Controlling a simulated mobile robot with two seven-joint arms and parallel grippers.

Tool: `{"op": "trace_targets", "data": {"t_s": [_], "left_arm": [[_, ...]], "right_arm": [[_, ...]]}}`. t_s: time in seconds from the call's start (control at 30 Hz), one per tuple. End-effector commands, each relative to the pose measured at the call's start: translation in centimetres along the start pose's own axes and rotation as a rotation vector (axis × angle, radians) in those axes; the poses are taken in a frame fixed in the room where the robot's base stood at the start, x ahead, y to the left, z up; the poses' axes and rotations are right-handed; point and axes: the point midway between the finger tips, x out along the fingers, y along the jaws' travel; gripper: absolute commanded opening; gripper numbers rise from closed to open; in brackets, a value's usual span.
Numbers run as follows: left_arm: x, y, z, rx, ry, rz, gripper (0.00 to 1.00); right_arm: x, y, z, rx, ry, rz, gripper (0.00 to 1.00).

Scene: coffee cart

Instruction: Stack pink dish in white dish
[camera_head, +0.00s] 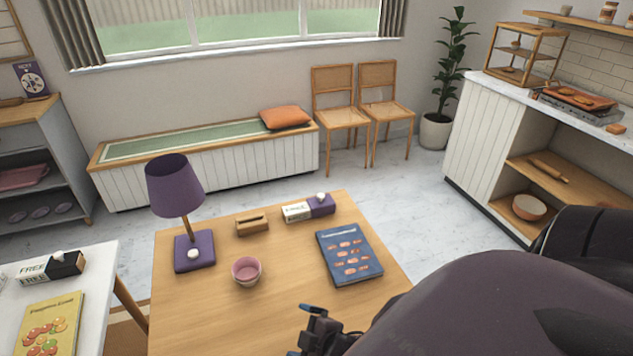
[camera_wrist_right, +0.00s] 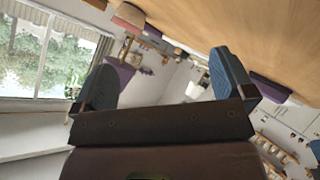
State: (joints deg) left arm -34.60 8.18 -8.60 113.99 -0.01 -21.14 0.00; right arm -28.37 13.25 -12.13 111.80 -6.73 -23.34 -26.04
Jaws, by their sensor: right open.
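A small pink dish (camera_head: 246,271) sits upright on the wooden table, in front of the purple lamp and left of the blue book. I see no separate white dish on the table. My right gripper (camera_head: 303,332) is at the table's front, right of and nearer than the pink dish, and apart from it. In the right wrist view its two blue-padded fingers (camera_wrist_right: 168,82) are spread wide with nothing between them. My left gripper is not in view.
The wooden table (camera_head: 215,325) also holds a purple lamp (camera_head: 175,184), a wooden holder (camera_head: 252,224), a purple-and-white box (camera_head: 309,208) and a blue book (camera_head: 349,257). A bowl (camera_head: 529,207) is on the right shelf. The table's front left is clear.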

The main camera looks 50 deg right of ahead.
Motion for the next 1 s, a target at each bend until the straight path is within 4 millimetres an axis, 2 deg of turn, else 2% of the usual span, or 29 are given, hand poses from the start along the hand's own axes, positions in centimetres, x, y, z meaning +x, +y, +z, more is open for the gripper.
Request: {"op": "trace_targets", "data": {"t_s": [0.1,0.2,0.3,0.47,1.0], "left_arm": [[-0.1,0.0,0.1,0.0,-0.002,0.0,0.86],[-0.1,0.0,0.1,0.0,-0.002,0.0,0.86],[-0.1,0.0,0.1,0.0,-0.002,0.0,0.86],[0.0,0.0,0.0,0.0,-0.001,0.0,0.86],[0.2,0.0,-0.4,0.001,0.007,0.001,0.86]], "right_arm": [[-1.5,-0.6,0.9,0.309,-0.013,0.007,1.0],[-2.3,-0.8,1.4,0.498,-0.02,0.015,1.0],[-2.8,-0.9,1.7,0.614,-0.022,0.021,1.0],[-3.1,-1.0,1.8,0.674,-0.022,0.024,1.0],[-3.1,-1.0,1.8,0.669,-0.022,0.024,1.0]]}}
